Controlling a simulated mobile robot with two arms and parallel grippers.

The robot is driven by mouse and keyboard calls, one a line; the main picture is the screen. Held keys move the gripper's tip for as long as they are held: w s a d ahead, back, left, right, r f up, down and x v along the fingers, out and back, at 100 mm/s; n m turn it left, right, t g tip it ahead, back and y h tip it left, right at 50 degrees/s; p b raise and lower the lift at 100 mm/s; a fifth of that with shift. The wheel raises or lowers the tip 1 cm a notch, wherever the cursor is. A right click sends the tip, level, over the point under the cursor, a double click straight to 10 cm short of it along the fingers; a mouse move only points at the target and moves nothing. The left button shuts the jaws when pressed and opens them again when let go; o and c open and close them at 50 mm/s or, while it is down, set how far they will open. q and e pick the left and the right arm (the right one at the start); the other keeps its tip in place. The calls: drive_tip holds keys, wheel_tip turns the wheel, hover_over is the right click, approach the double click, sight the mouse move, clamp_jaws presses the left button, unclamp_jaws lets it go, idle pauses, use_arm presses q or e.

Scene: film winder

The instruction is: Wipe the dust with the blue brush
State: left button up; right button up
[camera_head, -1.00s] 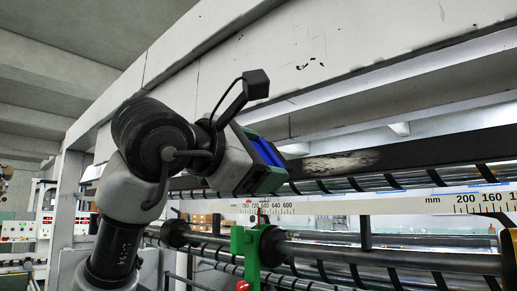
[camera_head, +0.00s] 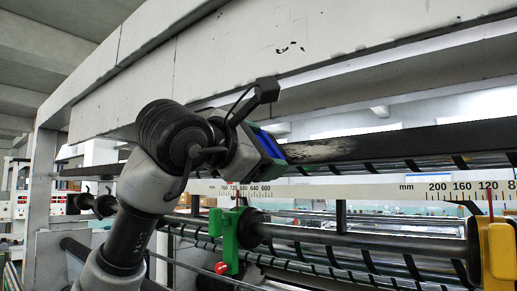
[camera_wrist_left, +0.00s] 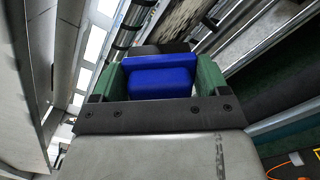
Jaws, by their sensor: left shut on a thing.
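My left gripper (camera_head: 270,153) is shut on the blue brush (camera_head: 267,142), of which a blue strip shows between the green fingers. In the left wrist view the brush (camera_wrist_left: 160,80) fills the gap between the fingers (camera_wrist_left: 160,85). The dust (camera_head: 322,150) is a pale, speckled patch on a long black beam, just right of the gripper. It also shows beyond the brush in the left wrist view (camera_wrist_left: 183,24). Whether the brush touches the beam is hidden. My right gripper is not in view.
The black beam (camera_head: 400,141) runs right, above a white millimetre scale (camera_head: 370,191) and rollers (camera_head: 360,239). A green bracket (camera_head: 229,238) and a yellow bracket (camera_head: 497,250) stand on the lower rail. A large grey beam (camera_head: 250,60) passes above my arm.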

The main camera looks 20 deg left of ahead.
use_arm(q)
drive_tip(key=shift+w+d, duration=0.1)
drive_tip(key=shift+w, duration=0.2)
idle(0.4)
drive_tip(key=shift+w+d+p, duration=0.2)
drive_tip(key=shift+w+p, duration=0.2)
drive_tip(key=shift+w, duration=0.1)
